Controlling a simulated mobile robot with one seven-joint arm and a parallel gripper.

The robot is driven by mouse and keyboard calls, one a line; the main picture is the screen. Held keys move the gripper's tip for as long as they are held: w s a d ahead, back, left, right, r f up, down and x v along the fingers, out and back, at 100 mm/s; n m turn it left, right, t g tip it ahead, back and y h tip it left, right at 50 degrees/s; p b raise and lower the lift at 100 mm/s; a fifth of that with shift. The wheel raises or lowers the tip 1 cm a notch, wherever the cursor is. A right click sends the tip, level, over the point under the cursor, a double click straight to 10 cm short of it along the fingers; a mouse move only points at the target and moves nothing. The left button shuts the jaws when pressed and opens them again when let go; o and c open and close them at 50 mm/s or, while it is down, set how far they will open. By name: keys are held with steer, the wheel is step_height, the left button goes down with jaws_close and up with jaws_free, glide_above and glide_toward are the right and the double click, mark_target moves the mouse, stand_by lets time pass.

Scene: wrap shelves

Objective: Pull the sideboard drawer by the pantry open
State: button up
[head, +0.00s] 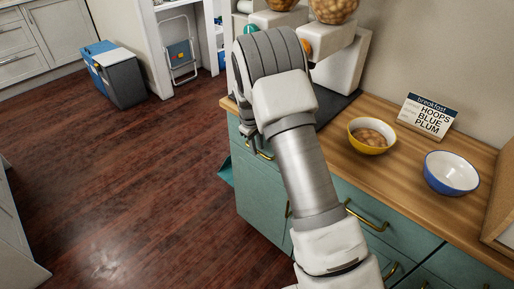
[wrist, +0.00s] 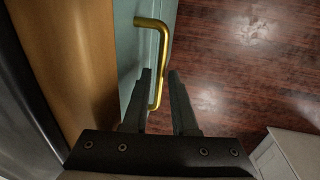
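The teal sideboard (head: 258,190) has a wooden top and brass handles. Its far-end drawer, partly hidden by my arm, has a brass handle (head: 266,154). The same handle (wrist: 163,45) shows large in the wrist view, on the teal drawer front (wrist: 127,45). My gripper (wrist: 161,74) is open at this handle.
On the wooden top (head: 400,150) stand a yellow bowl (head: 369,143), a blue bowl (head: 451,174), a breakfast sign (head: 427,116) and dispensers (head: 340,68). The dark wood floor (head: 120,180) beside the sideboard is clear.

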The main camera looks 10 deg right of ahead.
steer(key=shift+f, duration=0.1)
jaws_close()
stand_by(1.4)
